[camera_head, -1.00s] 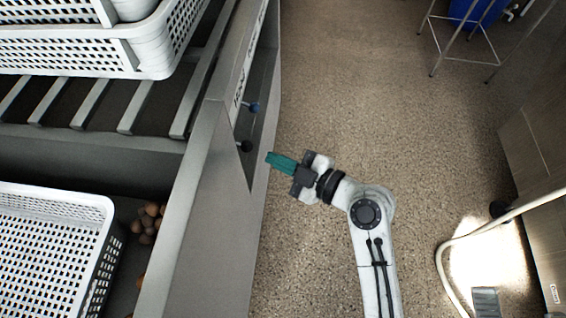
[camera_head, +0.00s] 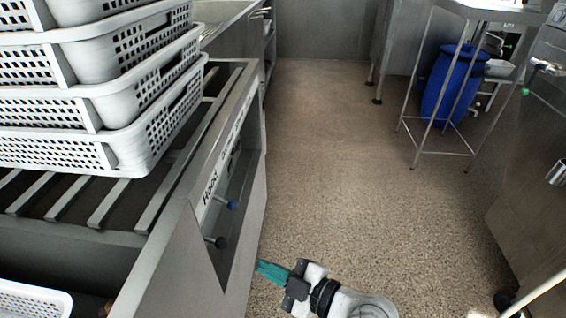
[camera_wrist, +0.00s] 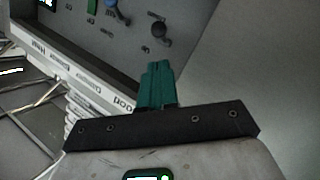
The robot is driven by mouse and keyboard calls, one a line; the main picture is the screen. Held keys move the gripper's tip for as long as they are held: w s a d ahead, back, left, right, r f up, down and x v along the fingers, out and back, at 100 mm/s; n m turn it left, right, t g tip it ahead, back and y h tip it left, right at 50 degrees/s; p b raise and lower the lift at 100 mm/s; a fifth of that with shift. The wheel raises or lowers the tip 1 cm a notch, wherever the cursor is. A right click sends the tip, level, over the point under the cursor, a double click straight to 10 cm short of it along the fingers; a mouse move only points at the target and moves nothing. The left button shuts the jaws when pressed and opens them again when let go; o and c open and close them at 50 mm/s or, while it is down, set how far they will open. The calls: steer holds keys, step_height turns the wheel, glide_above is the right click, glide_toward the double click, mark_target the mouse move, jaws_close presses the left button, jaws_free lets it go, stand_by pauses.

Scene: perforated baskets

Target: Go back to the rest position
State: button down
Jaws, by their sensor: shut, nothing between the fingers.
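My gripper (camera_head: 272,272) is at the bottom centre of the head view, with its teal fingers together and nothing between them. It points left toward the grey machine's side panel (camera_head: 246,225); I cannot tell whether the tips touch it. In the wrist view the shut teal fingers (camera_wrist: 156,84) point up toward a dark recessed panel (camera_wrist: 112,45). A blue knob (camera_wrist: 112,5) and a black knob (camera_wrist: 158,27) show on that panel.
Stacked white perforated baskets (camera_head: 100,105) stand on the slatted rack (camera_head: 113,205) at left. Another white basket (camera_head: 35,300) is partly cut off below. Open speckled floor (camera_head: 345,170) lies ahead. A blue barrel (camera_head: 450,85) stands by a metal table at right.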

steer(key=s+d+f+m+g+h, duration=0.2)
steer(key=s+d+f+m+h, duration=0.35)
steer(key=d, duration=0.45)
steer(key=s+d+f+m+g+h, duration=0.1)
steer(key=s+d+f+m+h, duration=0.35)
steer(key=s+d+f, duration=0.35)
steer(key=s+d+m+g+h, duration=0.4)
steer(key=s+d+m, duration=0.65)
steer(key=d, duration=0.35)
step_height(320, 180, up, 24)
steer(key=p, duration=2.3)
steer(key=shift+s+n+p, duration=0.15)
steer(key=shift+n+p, duration=0.15)
steer(key=shift+n, duration=0.15)
steer(key=shift+d+f, duration=0.1)
steer(key=shift+f, duration=0.05)
